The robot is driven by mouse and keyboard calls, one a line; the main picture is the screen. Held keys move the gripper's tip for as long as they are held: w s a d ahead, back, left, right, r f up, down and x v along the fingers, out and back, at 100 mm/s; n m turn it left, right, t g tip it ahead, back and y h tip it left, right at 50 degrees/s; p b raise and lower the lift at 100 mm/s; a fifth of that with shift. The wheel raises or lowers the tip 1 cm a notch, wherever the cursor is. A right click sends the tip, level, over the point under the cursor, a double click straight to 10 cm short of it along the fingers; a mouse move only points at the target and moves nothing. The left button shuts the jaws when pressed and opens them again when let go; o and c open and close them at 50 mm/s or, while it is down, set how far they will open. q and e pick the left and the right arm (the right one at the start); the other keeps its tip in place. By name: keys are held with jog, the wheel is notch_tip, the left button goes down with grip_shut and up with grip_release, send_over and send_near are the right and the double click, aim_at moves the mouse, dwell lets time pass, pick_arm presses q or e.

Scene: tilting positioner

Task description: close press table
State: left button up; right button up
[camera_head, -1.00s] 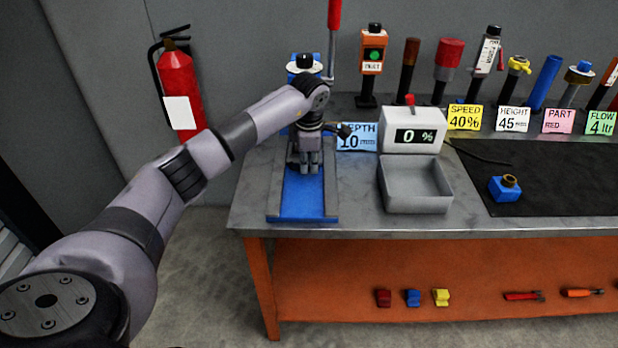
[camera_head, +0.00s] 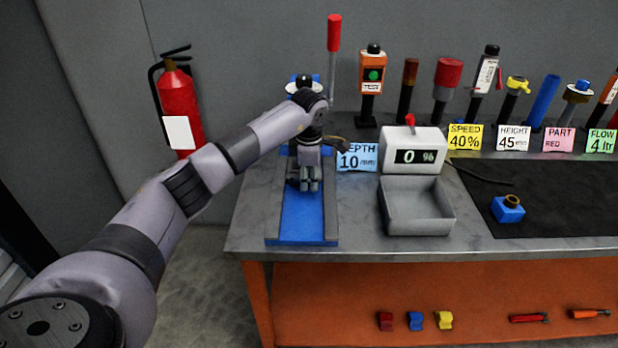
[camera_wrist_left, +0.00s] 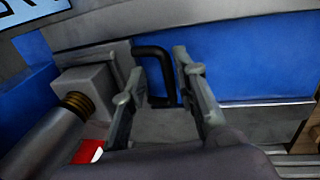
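The press table appears to be the blue sliding plate in a grey frame (camera_head: 303,218) at the left end of the workbench. My left gripper (camera_head: 311,186) points down over the rear part of this plate. In the left wrist view its two fingers (camera_wrist_left: 163,95) are apart, with a black handle (camera_wrist_left: 150,52) on a blue face showing between them. I cannot tell whether the fingers touch the handle. The press behind the plate is mostly hidden by my left arm; its red-knobbed lever (camera_head: 334,34) stands upright. My right gripper is in neither view.
A grey scale with an open tray (camera_head: 417,208) stands right of the plate, close to it. A blue DEPTH card (camera_head: 357,158) is behind. A black mat (camera_head: 560,190) carries a blue block (camera_head: 508,208). Several upright tools line the back. A fire extinguisher (camera_head: 179,105) hangs left.

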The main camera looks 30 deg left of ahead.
pick_arm(q)
jog(key=shift+s+d, duration=0.1)
jog(key=shift+r, duration=0.1)
notch_tip(320, 180, up, 12)
jog(key=s+d, duration=0.1)
jog(key=shift+s+f, duration=0.2)
jog(key=shift+s, duration=0.2)
jog(key=shift+f, duration=0.1)
dwell(0.4)
